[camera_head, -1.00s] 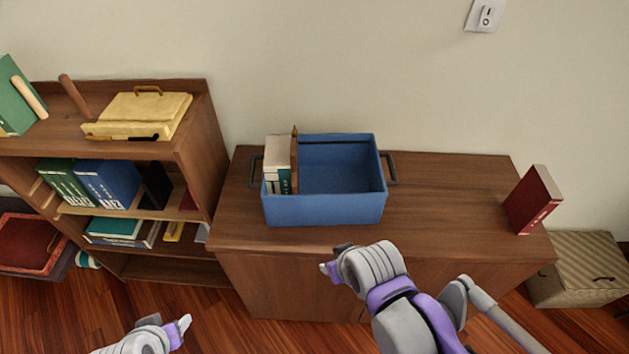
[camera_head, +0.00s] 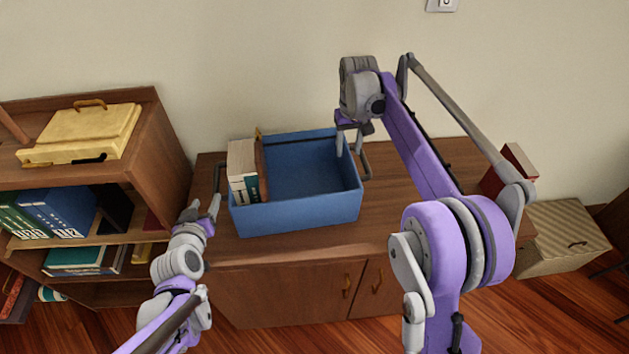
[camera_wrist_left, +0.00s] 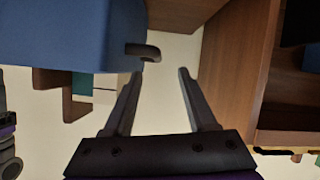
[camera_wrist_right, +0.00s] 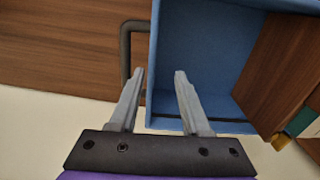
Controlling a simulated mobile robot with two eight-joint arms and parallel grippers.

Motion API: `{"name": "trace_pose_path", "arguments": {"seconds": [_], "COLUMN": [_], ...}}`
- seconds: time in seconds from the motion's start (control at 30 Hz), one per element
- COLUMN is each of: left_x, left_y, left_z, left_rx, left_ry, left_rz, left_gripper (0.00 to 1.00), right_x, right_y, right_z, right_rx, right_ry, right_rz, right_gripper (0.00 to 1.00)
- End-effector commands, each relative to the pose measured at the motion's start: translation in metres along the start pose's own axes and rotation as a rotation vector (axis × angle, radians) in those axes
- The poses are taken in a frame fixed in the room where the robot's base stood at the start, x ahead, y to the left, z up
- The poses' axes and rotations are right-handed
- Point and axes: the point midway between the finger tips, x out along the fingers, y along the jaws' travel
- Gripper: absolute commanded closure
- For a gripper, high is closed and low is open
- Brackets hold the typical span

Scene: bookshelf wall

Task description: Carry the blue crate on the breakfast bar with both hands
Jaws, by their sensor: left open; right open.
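The blue crate (camera_head: 297,216) sits on the wooden cabinet top (camera_head: 400,225), with a dark handle at each end. It holds several books (camera_head: 243,170) at its left end. My left gripper (camera_head: 204,208) is open and empty, beside the crate's left end, near the left handle (camera_head: 218,178). In the left wrist view the left handle (camera_wrist_left: 143,51) lies ahead of the fingers, apart from them. My right gripper (camera_head: 349,145) is open at the crate's right end. In the right wrist view its fingers straddle the crate's end wall (camera_wrist_right: 153,75), next to the right handle (camera_wrist_right: 125,50).
A bookshelf (camera_head: 165,150) with books and a yellow case (camera_head: 85,133) stands close on the left. A red book (camera_head: 519,160) stands at the cabinet's right end, partly behind my right arm. A striped box (camera_head: 560,235) is on the floor at right.

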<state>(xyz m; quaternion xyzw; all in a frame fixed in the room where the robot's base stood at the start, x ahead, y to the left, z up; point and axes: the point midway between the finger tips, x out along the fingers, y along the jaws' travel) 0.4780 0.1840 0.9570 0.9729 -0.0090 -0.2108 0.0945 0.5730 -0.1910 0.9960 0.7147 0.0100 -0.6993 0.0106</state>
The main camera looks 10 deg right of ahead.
Motion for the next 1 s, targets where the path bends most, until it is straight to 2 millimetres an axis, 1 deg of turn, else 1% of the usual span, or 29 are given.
{"name": "trace_pose_path", "arguments": {"seconds": [0.03, 0.17, 0.47, 0.6, 0.67, 0.77, 1.0], "left_x": [0.004, 0.007, 0.008, 0.013, 0.018, 0.032, 0.077], "left_y": [-0.002, -0.004, -0.004, -0.004, -0.004, -0.004, -0.004], "left_z": [0.0, -0.001, -0.002, -0.002, -0.002, -0.002, -0.004], "left_rx": [-0.005, -0.011, -0.011, -0.011, -0.01, -0.009, -0.01], "left_ry": [0.013, 0.033, 0.036, 0.035, 0.035, 0.035, 0.035], "left_rz": [-0.003, -0.006, -0.006, -0.005, -0.005, -0.005, -0.005], "left_gripper": [0.43, 0.43, 0.43, 0.43, 0.43, 0.43, 0.43], "right_x": [0.005, 0.011, 0.011, 0.016, 0.021, 0.035, 0.08], "right_y": [0.001, 0.001, 0.001, 0.001, 0.001, 0.001, 0.001], "right_z": [-0.006, -0.012, -0.012, -0.012, -0.012, -0.012, -0.011], "right_rx": [-0.001, -0.002, -0.002, -0.002, -0.002, -0.002, -0.002], "right_ry": [-0.01, -0.025, -0.026, -0.025, -0.025, -0.025, -0.025], "right_rz": [-0.001, -0.002, -0.001, -0.001, -0.001, -0.001, -0.001], "right_gripper": [0.53, 0.53, 0.53, 0.53, 0.53, 0.53, 0.53]}}
